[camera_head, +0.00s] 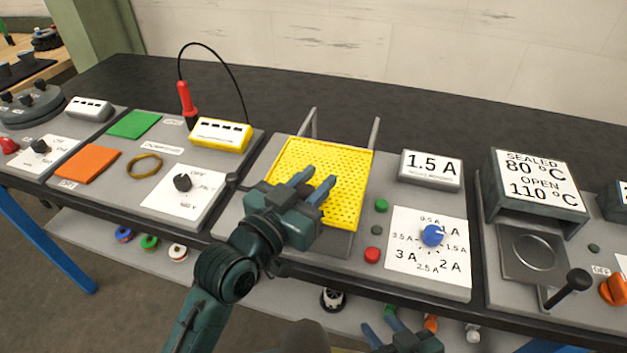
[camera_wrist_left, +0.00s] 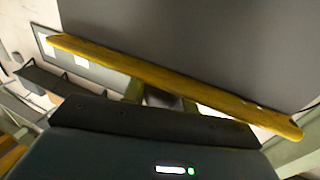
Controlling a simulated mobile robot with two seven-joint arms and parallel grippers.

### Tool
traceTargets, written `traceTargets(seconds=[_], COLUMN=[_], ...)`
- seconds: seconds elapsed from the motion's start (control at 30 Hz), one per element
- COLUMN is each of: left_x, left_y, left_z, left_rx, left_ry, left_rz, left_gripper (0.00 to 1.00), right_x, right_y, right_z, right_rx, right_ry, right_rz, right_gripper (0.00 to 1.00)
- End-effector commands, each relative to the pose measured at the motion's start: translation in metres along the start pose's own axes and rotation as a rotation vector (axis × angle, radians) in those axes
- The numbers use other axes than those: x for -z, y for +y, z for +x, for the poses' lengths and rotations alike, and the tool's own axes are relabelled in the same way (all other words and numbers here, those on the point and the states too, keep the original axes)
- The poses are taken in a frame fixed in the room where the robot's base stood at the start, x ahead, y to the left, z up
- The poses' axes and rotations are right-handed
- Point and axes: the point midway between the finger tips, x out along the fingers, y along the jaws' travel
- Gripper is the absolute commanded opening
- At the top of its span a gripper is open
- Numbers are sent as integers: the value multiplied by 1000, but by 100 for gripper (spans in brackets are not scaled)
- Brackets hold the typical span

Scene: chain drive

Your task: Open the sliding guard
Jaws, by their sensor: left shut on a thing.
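The sliding guard (camera_head: 345,170) is a yellow perforated panel, tilted between two grey rails on the middle grey console. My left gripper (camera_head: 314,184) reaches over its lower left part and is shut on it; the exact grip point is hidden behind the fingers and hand. In the left wrist view, the guard (camera_wrist_left: 220,99) shows as a yellow bar running across, just beyond the hand. My right gripper (camera_head: 383,331) is low at the bottom edge, below the table front, with its fingers apart and nothing seen between them.
Right of the guard are a green button (camera_head: 381,205), a red button (camera_head: 372,255), a blue dial (camera_head: 432,235) and a 1.5 A display (camera_head: 432,169). A yellow meter (camera_head: 220,134) with a red probe (camera_head: 186,98) stands to the left. The dark tabletop behind is clear.

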Motion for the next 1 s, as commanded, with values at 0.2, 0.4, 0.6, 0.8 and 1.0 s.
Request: traceTargets(seconds=[0.2, 0.4, 0.6, 0.8, 1.0], left_x=[1, 0, 0, 0, 0], left_y=[-9, -13, -12, -12, -12], left_z=[27, 38, 38, 38, 38], left_rx=[0, 2, 2, 2, 2], left_ry=[0, -1, -2, -1, -1], left_rz=[2, 0, -1, -1, -1], left_gripper=[0, 0, 0, 43, 49], right_x=[4, 2, 2, 2, 1], right_y=[0, 3, 2, 1, 1], right_z=[-2, -2, -1, -1, -1], right_rx=[-2, -10, -12, -12, -11], right_ry=[-1, -7, -6, -7, -8], right_rz=[0, 5, 15, 16, 15], right_gripper=[36, 36, 36, 36, 36])
